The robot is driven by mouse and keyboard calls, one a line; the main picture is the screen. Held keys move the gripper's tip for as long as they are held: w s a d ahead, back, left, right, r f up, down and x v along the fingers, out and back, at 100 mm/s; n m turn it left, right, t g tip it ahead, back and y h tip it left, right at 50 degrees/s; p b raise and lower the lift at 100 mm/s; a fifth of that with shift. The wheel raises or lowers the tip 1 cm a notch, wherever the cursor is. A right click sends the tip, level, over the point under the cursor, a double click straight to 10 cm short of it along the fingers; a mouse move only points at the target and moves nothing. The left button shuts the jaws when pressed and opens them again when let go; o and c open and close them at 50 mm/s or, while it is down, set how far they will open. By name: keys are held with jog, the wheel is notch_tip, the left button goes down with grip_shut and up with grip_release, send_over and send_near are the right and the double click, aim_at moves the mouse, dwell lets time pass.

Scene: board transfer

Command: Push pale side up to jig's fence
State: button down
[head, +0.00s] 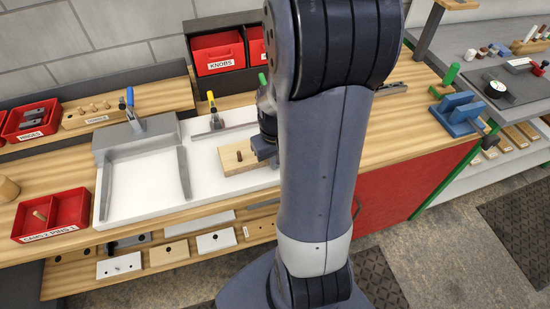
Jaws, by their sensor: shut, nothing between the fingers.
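A pale wooden board (236,158) with a dark hole lies flat on the right part of the white base, partly hidden at its right by my gripper. The jig's white base (145,190) carries grey rails (184,172) at left and right and a grey block (125,138) along the back. A separate grey bar (222,132) with a yellow-handled clamp lies behind the pale board. The board is to the right of the right rail, apart from it. My gripper (264,152) is shut and empty, low at the board's right end; I cannot tell whether it touches.
A red tray (73,212) stands left of the jig. Red bins (217,62) stand behind it. A blue-handled clamp (130,98) rises above the back block. A blue vise-like fixture (458,113) is at the right. My arm hides the bench middle.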

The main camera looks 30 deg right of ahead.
jog(key=shift+w, duration=0.1)
jog(key=w, duration=0.6)
jog(key=shift+w+d, duration=0.15)
jog(key=shift+d, duration=0.2)
